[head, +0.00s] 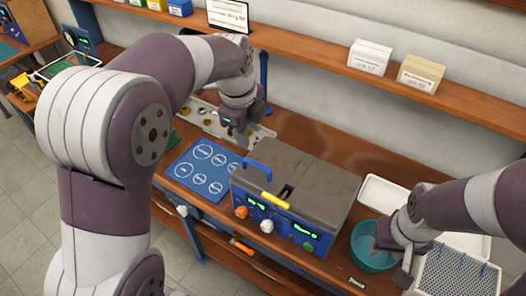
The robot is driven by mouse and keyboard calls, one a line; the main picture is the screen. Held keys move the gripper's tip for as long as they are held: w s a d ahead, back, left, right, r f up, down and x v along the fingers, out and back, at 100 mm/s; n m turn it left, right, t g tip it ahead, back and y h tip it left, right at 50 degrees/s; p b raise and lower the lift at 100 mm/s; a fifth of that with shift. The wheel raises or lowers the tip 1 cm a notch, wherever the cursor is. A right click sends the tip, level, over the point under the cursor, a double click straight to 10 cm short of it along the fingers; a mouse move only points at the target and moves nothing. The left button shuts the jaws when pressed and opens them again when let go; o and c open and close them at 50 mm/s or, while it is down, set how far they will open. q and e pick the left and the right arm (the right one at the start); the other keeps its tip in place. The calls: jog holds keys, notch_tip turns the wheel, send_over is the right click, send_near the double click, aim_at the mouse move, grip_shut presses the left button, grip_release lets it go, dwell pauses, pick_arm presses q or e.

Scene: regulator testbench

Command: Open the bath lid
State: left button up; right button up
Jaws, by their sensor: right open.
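The bath (270,222) is a grey box with a blue front panel, with knobs and green displays. Its grey lid (312,180) lies flat on top and looks shut. A blue handle (257,168) stands at the lid's left side, and a yellow bar (275,201) sits at its front edge. My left gripper (236,133) is behind and left of the bath, apart from the lid; its fingers are too small and dark to read. My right gripper (391,258) is open at the teal bowl (370,262), right of the bath, and hides part of the bowl.
A blue mat with white circles (203,170) lies left of the bath. A tray with small parts (207,121) is behind it. A white tray (383,192) and a perforated rack (455,275) are at the right. A shelf (310,58) with boxes runs along the wall.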

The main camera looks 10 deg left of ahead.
pick_arm(q)
notch_tip(320, 180, down, 3)
jog(key=b, duration=0.2)
jog(key=p, duration=0.2)
send_over(256, 164)
notch_tip(256, 164, down, 5)
jog(key=f, duration=0.3)
jog(key=shift+s+a+f, duration=0.1)
jog(key=shift+s+a, duration=0.05)
jog(key=shift+s, duration=0.1)
jog(key=shift+f, duration=0.55)
jog(key=shift+w+f, duration=0.1)
jog(key=shift+w, duration=0.05)
grip_shut()
